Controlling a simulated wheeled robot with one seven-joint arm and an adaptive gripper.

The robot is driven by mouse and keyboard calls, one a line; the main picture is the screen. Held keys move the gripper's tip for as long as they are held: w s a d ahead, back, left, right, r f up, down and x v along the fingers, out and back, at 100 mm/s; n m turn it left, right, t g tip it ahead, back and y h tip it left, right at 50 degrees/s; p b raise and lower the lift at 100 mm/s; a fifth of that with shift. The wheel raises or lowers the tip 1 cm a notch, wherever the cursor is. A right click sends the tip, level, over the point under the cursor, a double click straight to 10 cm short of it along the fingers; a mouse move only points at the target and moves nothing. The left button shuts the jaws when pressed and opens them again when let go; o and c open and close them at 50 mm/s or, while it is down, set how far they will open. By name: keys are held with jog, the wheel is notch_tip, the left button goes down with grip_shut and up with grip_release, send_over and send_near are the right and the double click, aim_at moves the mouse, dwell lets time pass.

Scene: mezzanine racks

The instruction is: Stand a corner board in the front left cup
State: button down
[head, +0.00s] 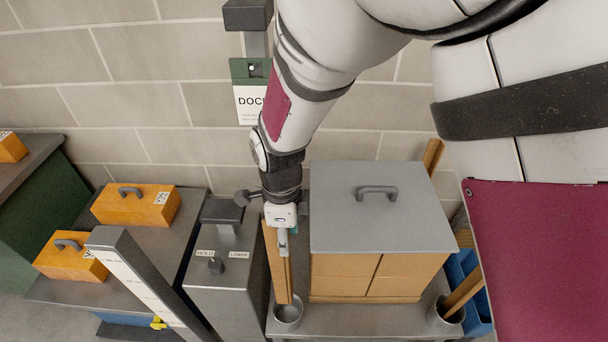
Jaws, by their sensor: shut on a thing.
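A tan corner board (274,271) stands nearly upright, tilted slightly in the picture, at the left of the boxed stack. My gripper (284,243) is shut on the board's upper part. The front left cup (288,319) is a grey round cup at the front left corner of the stack's base. The board's lower end overlaps the cup's mouth; I cannot tell whether it is inside or just above it. My gripper hides part of the board's upper part.
The stack of cartons (365,277) under a grey handled lid (385,222) stands close right. A front right cup (445,316) holds a leaning board (462,292). The grey control pedestal (226,290) stands close left. Orange handled boxes (135,208) sit on a bench further left.

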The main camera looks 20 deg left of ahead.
jog(key=shift+a+f+b, duration=0.1)
jog(key=shift+f+b, duration=3.6)
jog(key=shift+f, duration=3.25)
jog(key=c, duration=1)
grip_release()
jog(key=shift+o, duration=0.2)
notch_tip(320, 180, up, 8)
jog(key=shift+f, duration=0.25)
